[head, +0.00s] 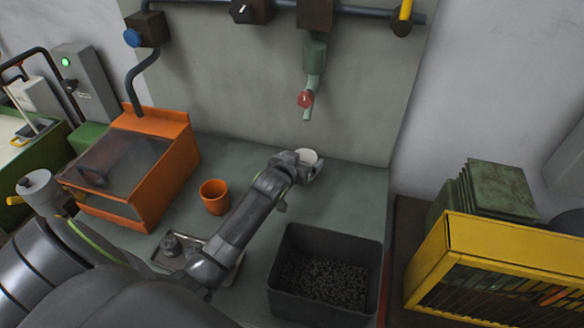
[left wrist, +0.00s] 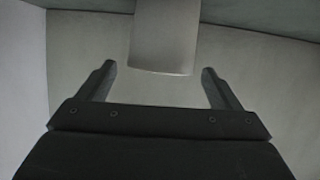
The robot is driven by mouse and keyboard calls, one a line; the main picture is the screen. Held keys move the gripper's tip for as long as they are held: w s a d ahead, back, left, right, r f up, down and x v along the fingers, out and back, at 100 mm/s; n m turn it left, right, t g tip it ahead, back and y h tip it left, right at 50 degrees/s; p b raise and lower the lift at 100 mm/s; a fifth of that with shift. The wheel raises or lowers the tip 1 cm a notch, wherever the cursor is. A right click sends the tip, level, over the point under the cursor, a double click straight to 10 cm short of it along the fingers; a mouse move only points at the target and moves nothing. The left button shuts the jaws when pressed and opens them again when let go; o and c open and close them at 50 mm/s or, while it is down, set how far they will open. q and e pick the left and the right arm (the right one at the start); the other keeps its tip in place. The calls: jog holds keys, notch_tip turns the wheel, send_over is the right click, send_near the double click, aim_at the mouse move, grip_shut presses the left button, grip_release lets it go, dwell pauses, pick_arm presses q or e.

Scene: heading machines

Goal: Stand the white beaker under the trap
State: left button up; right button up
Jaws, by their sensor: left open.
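The white beaker (head: 308,156) stands upright on the grey-green bench, near its back edge. In the head view it sits straight below the spout of the trap (head: 315,55), a green fitting with a red valve handle (head: 305,98). My left gripper (head: 304,168) is at the beaker's near side and hides its lower part. In the left wrist view the open fingers (left wrist: 160,75) have a gap on each side of the pale beaker (left wrist: 165,38). The beaker appears just at or beyond the fingertips, touching neither. My right gripper is not in view.
An orange cup (head: 214,197) stands left of my arm, near an orange machine (head: 145,185). A metal tray (head: 165,262) lies partly behind my forearm. A dark bin (head: 370,262) of small parts stands in front. A yellow rack (head: 470,235) is at right.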

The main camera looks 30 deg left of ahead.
pick_arm(q)
jog(key=v, duration=0.7)
dwell(0.5)
